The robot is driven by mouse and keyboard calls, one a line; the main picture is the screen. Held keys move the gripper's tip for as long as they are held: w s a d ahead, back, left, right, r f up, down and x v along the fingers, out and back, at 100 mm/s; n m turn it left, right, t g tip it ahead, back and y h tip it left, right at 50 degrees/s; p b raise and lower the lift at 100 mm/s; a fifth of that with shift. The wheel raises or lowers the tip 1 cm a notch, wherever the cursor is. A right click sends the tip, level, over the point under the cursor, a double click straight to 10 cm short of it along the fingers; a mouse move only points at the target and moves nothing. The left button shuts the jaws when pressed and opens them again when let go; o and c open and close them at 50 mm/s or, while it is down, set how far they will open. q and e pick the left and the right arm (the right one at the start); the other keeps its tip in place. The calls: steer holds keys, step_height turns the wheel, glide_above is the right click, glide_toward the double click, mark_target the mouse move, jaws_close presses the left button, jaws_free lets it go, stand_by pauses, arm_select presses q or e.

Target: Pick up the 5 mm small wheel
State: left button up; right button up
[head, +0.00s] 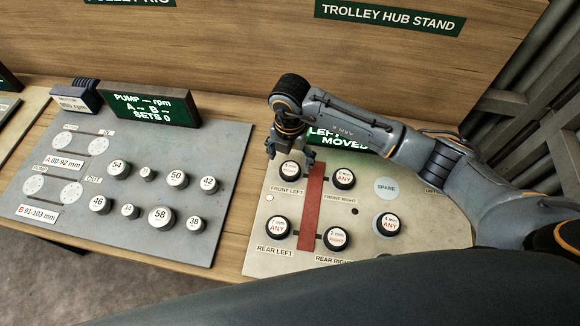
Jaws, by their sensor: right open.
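Small dark wheels with white printed tops sit on the pale trolley hub board at the right (262,255). Wheels stand at front left (290,171), front right (344,179), rear left (278,227) and rear right (336,239). One more wheel (386,225) sits at the right. The printed sizes are too small to read surely, so I cannot tell which is the 5 mm wheel. My right gripper (289,153) is open, pointing down just above and behind the front left wheel. Its fingers partly overlap that wheel's far edge; contact is unclear. My left gripper is out of view.
A red strip (311,208) runs between the left and right wheels. A blank round SPARE spot (386,188) lies at the right. A green sign (345,138) stands behind, partly hidden by my arm. A grey pump board (222,135) with several numbered knobs is at the left.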

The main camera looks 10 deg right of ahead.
mark_target(290, 168)
steer(key=shift+s+f+p, duration=0.2)
steer(key=shift+f+p, duration=0.2)
steer(key=shift+f, duration=1.35)
steer(key=c, duration=1.3)
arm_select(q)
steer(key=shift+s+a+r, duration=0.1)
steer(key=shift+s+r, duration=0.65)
arm_select(e)
steer(key=shift+r, duration=0.1)
